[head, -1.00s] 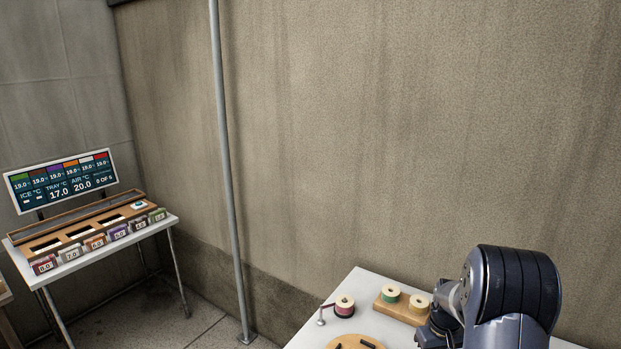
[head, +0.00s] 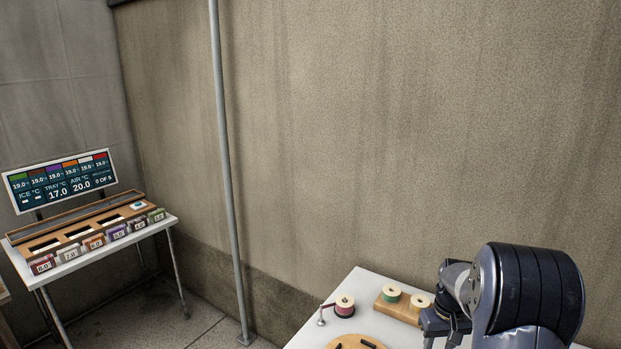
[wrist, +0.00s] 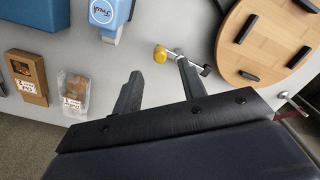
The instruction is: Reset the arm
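My gripper (wrist: 160,85) shows in the wrist view with its two dark fingers spread apart and nothing between them. It hangs above a light grey table. In the head view my arm is folded at the lower right, over the white table (head: 350,290), and its fingertips are cut off or hidden there.
A display stand (head: 85,235) is at far left.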

